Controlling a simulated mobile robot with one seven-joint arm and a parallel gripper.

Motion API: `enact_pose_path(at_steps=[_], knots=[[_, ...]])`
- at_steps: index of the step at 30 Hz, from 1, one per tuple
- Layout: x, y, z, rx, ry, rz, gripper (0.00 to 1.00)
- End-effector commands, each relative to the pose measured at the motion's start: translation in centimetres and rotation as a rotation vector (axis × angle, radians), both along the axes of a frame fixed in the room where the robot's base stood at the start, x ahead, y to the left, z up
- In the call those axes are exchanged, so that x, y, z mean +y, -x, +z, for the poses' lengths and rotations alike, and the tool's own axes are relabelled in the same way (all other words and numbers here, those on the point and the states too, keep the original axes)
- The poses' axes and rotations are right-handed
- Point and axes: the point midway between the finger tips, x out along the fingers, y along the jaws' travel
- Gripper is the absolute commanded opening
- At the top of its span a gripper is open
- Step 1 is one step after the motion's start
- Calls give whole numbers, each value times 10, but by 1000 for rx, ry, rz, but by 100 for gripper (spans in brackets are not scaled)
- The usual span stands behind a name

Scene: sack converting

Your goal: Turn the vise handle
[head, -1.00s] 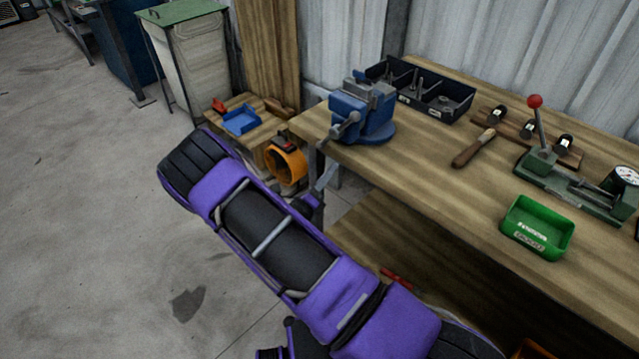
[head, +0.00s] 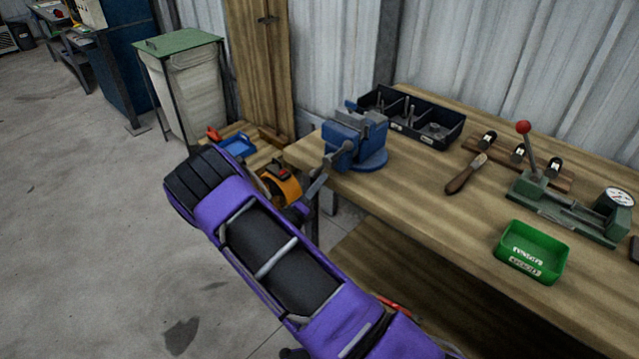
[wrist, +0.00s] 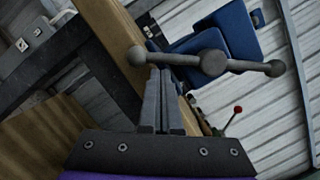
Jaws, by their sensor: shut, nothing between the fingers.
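The blue vise (head: 352,143) stands on the near left corner of the wooden workbench. Its grey handle (head: 341,148), a bar with ball ends, shows at the vise's front. In the wrist view the handle (wrist: 242,65) runs almost level, with a round hub near its middle and a ball at each end. My gripper (head: 320,180) is just below and in front of the handle. In the wrist view its fingers (wrist: 160,73) are together and empty, with tips close under the bar's left part, near the left ball. I cannot tell whether they touch it.
A black divided tray (head: 420,130) stands behind the vise. A wooden-handled tool (head: 462,178), a green tray (head: 530,252) and a green lever press with a red knob (head: 540,190) are on the workbench (head: 420,215). A low table with an orange item (head: 283,188) is left of it.

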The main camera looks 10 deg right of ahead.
Motion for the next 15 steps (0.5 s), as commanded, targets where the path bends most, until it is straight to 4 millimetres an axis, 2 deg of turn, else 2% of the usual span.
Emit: enact_pose_path(at_steps=[15], knots=[[4, -5, 1, -74, -54, 1, 0]])
